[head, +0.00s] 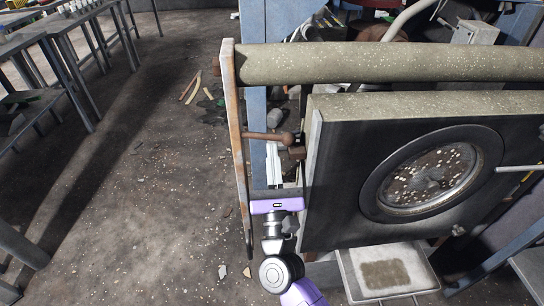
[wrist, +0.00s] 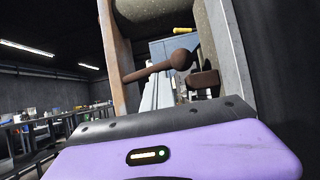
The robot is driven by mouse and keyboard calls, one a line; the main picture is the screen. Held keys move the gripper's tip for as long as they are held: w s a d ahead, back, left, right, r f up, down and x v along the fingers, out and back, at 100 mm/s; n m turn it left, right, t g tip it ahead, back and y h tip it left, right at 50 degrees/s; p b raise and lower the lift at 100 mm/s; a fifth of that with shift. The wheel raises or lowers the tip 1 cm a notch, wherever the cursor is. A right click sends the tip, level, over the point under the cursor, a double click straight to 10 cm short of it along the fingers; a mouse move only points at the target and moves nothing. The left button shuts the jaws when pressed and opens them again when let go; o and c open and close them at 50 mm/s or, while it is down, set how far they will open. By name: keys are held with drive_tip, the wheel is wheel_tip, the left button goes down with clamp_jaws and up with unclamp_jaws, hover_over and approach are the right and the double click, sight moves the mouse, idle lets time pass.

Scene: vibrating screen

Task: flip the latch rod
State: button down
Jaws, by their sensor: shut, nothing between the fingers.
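The latch rod (head: 265,136) is a brown, rusty bar with a ball-shaped end, lying roughly level between the upright side plate and the screen box. In the wrist view the latch rod (wrist: 158,70) slants up to its ball at the right. A small rusty bracket (wrist: 204,81) sits beside the ball, by the box. My gripper (head: 273,152) is shut and empty, its pale fingers pointing up just below the rod. In the wrist view my gripper (wrist: 160,93) reaches up behind the rod in the picture; I cannot tell whether it touches. The fingertips are partly hidden by the rod.
The screen box (head: 330,150) with its round window (head: 430,178) stands close on the right. The rusty side plate (head: 234,150) stands close on the left, under a thick roller (head: 380,63). Open floor (head: 130,190) lies farther left, with workbenches (head: 55,50) beyond.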

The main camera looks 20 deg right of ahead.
sight(273, 139)
drive_tip(key=n+y, duration=0.1)
drive_tip(key=r+n+y, duration=0.1)
drive_tip(key=n, duration=0.1)
drive_tip(key=r+n+t+y+b, duration=0.1)
drive_tip(key=n, duration=0.1)
drive_tip(key=shift+s+d+r+y, duration=0.1)
drive_tip(key=shift+d+y, duration=0.2)
drive_tip(key=shift+d, duration=0.05)
drive_tip(key=shift+a+r+n+g+y, duration=0.15)
drive_tip(key=shift+r+n+y, duration=0.3)
drive_tip(key=shift+n+y, duration=0.55)
drive_tip(key=shift+a+r+n+g+y, duration=0.15)
drive_tip(key=shift+r+n+y, duration=0.4)
drive_tip(key=shift+n, duration=0.85)
drive_tip(key=shift+a+r+n+g+y, duration=0.15)
drive_tip(key=shift+r+n+y, duration=0.25)
drive_tip(key=shift+n+y, duration=0.6)
drive_tip(key=shift+w+a+r+n+g+y+p, duration=0.1)
drive_tip(key=shift+a+r+n+g+y+p, duration=0.3)
drive_tip(key=shift+n+p, duration=0.6)
drive_tip(key=shift+w+a+r+n+g+y+p, duration=0.2)
drive_tip(key=shift+r+n+g+p, duration=0.35)
drive_tip(key=shift+n, duration=0.85)
drive_tip(key=shift+w+a+r+n+g+y+p, duration=0.1)
drive_tip(key=shift+r+n+g+y+p, duration=0.35)
drive_tip(key=shift+n+p, duration=0.6)
drive_tip(key=shift+n, duration=0.25)
